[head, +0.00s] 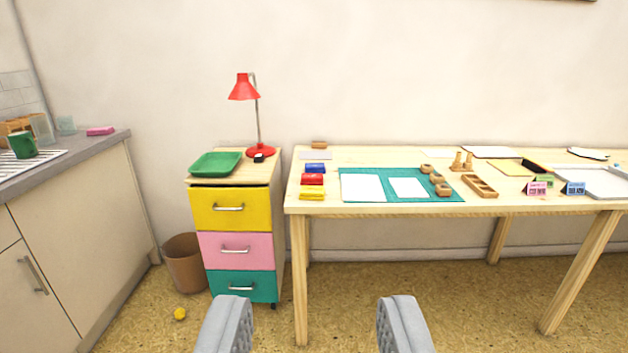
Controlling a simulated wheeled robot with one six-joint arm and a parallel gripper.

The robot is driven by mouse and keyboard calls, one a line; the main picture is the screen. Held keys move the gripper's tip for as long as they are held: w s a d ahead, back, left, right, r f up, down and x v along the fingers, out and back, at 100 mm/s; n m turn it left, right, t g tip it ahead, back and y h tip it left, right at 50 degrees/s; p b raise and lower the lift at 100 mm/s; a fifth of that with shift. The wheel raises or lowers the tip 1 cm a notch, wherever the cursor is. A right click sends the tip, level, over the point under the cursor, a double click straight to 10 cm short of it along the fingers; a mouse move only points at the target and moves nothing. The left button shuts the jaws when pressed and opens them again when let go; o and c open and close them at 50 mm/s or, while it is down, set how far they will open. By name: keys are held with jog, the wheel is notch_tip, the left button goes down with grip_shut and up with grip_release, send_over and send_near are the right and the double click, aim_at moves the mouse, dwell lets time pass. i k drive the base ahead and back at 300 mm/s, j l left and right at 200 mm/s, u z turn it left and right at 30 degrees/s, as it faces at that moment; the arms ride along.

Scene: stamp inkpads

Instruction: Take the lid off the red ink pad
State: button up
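The red ink pad (312,180) lies near the left end of the wooden table (330,210). It looks closed, with a red top, but it is too small to tell the lid from the base. A blue ink pad (315,168) lies just behind it and a yellow ink pad (312,193) just in front. My gripper (312,325) is open and empty at the bottom of the view, well short of the table, its two grey fingers wide apart.
A teal mat (448,196) with white papers and wooden stamps lies right of the pads. A drawer cabinet (232,211) with a green tray (215,164) and red lamp (243,88) stands left. A bin (185,264) and yellow ball (180,314) are on the floor. The floor before the table is clear.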

aim_at(306, 178)
jog(key=i, duration=2)
